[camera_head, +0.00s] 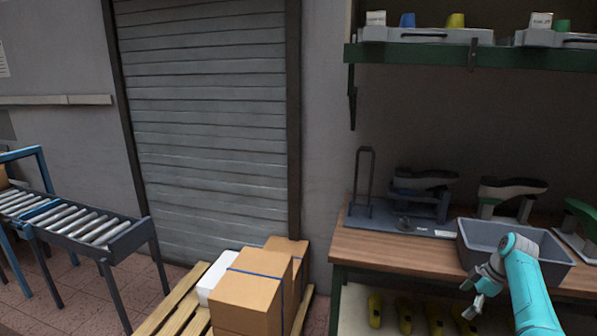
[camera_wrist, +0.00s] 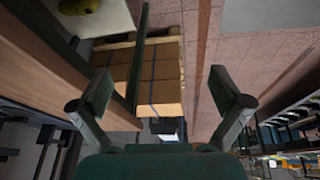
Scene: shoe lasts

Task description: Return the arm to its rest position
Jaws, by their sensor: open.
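My gripper (camera_head: 472,294) is at the lower right in the head view, in front of the workbench's front edge and the grey bin. My teal arm reaches up from the bottom edge and bends over to it. In the wrist view my gripper (camera_wrist: 160,100) shows its two fingers spread wide apart with nothing between them. Beyond the fingers are the floor and the stacked cardboard boxes (camera_wrist: 158,75).
The wooden workbench (camera_head: 385,250) carries a grey bin (camera_head: 480,238), a dark fixture with a shoe last (camera_head: 425,180) and another last (camera_head: 512,188). Boxes (camera_head: 247,297) stand on a pallet (camera_head: 172,306) left of the bench. A roller conveyor (camera_head: 95,229) stands far left.

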